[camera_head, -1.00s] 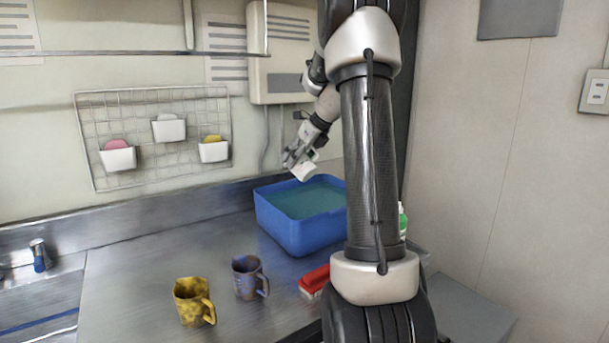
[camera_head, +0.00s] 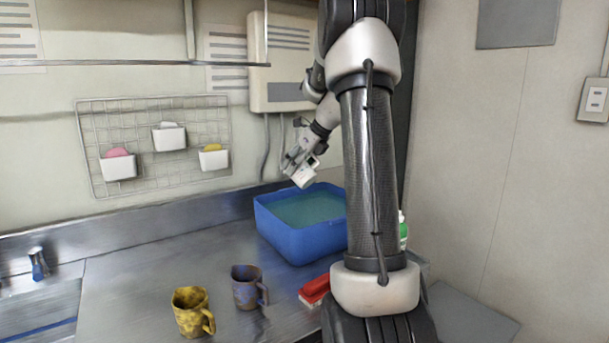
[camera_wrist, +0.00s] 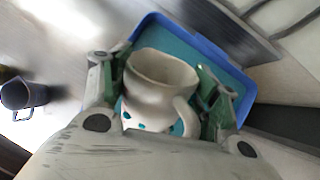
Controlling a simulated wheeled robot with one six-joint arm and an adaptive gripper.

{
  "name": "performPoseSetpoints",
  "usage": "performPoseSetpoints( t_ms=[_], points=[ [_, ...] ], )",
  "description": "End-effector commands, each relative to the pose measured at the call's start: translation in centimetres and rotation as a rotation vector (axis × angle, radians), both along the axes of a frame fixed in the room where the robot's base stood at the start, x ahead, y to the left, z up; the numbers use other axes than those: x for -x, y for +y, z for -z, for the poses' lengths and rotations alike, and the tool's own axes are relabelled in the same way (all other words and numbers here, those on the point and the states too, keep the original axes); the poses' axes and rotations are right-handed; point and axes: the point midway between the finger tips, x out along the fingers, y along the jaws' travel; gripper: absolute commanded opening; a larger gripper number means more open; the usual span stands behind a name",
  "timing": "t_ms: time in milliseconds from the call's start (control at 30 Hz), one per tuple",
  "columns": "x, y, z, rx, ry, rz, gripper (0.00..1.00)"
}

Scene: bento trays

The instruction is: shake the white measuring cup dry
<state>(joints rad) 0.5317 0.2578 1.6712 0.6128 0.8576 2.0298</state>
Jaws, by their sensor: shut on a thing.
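The white measuring cup (camera_head: 304,176) is in my gripper (camera_head: 296,166), above the blue basin (camera_head: 307,243) of greenish water in the head view. In the wrist view the cup (camera_wrist: 157,92) sits between the two fingers (camera_wrist: 160,88), which are shut on it. Its opening and handle show there, with teal spots on its lower side. The cup hangs tilted and clear of the water in the head view. The basin's rim (camera_wrist: 243,92) shows behind it in the wrist view. Whether drops cling to the cup is too small to tell.
A yellow mug (camera_head: 191,312) and a purple-brown mug (camera_head: 246,287) stand on the steel counter (camera_head: 150,285). A red brush-like thing (camera_head: 314,290) lies before the basin. A green bottle (camera_head: 403,232) is partly hidden by my arm. A wire rack (camera_head: 152,145) hangs on the wall.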

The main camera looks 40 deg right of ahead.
Motion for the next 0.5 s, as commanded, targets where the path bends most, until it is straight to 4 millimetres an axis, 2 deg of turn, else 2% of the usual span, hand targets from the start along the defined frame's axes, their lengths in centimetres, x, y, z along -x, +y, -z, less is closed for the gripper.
performPoseSetpoints(
  t_ms=[267,367,500],
  points=[
    [0.0,0.0,-3.0,0.001,-0.002,0.0,0.27],
    [0.0,0.0,-2.8,-0.001,0.0,0.001,0.27],
    [0.0,0.0,-1.5,0.0,0.002,-0.001,0.27]
  ],
)
